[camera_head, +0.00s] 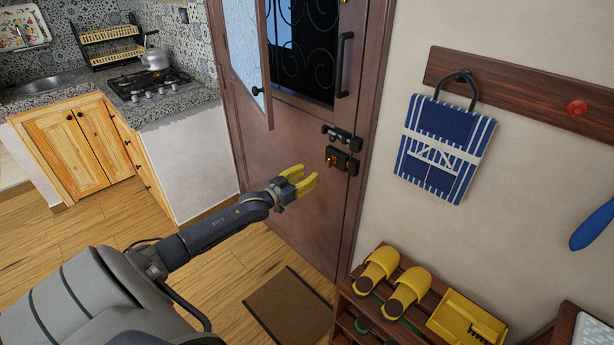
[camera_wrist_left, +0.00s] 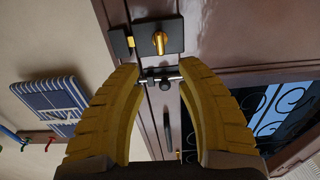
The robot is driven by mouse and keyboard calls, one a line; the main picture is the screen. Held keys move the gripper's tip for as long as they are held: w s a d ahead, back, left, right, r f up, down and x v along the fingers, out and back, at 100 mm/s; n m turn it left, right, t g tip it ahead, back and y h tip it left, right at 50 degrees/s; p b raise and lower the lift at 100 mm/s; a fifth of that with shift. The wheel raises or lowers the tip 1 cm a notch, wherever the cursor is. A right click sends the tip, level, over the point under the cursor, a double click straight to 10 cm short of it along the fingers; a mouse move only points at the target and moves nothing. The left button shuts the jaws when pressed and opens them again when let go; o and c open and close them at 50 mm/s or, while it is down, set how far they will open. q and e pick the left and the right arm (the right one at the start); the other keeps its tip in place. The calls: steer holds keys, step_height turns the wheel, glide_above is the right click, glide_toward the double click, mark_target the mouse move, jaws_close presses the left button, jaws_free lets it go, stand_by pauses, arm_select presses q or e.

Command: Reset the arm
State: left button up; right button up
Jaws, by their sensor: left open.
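My left arm comes in from the lower left in the head view. Its yellow left gripper (camera_head: 304,180) is open and empty, in front of the brown door (camera_head: 290,215). In the left wrist view the two yellow fingers of the left gripper (camera_wrist_left: 160,72) are spread apart, with the door's sliding bolt (camera_wrist_left: 160,77) seen between their tips. The door lock (camera_head: 341,162) with a brass knob sits just right of the gripper in the head view. I cannot tell the exact gap between fingers and door. My right gripper is not in view.
A blue striped bag (camera_head: 444,150) hangs from the wall rack (camera_head: 530,88). A shoe shelf (camera_head: 386,318) with yellow slippers (camera_head: 376,269) stands at the lower right. A dark doormat (camera_head: 291,309) lies on the floor. A kitchen counter (camera_head: 180,112) with a stove is at the upper left.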

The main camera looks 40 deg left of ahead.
arm_select(q)
steer(key=shift+f, duration=0.1)
stand_by(0.4)
steer(key=s+a+f+m+g+y, duration=0.1)
steer(key=s+a+f+g, duration=0.15)
steer(key=f, duration=0.65)
steer(key=s+a+f+g+y, duration=0.15)
steer(key=s+f, duration=0.25)
steer(key=f, duration=0.6)
steer(key=s+a+f+m+g+y, duration=0.1)
steer(key=s+a+f+g+y, duration=0.15)
steer(key=f, duration=0.65)
steer(key=s+d+f+g, duration=0.2)
steer(key=s+d+f, duration=0.2)
steer(key=s+f, duration=0.8)
steer(key=s+d+f+g, duration=0.2)
steer(key=s+d+f, duration=0.3)
steer(key=s+f, duration=0.35)
steer(key=s+d+f+g, duration=0.2)
steer(key=s+d+f, duration=0.4)
steer(key=s, duration=0.4)
steer(key=s+d+f+g+h, duration=0.1)
steer(key=s+d+f, duration=0.3)
steer(key=s+d, duration=0.4)
steer(key=s+d+f+g+h, duration=0.1)
steer(key=s+d+f+g, duration=0.2)
steer(key=s+d, duration=0.5)
steer(key=s+f, duration=0.1)
steer(key=s, duration=0.7)
steer(key=shift+s, duration=0.15)
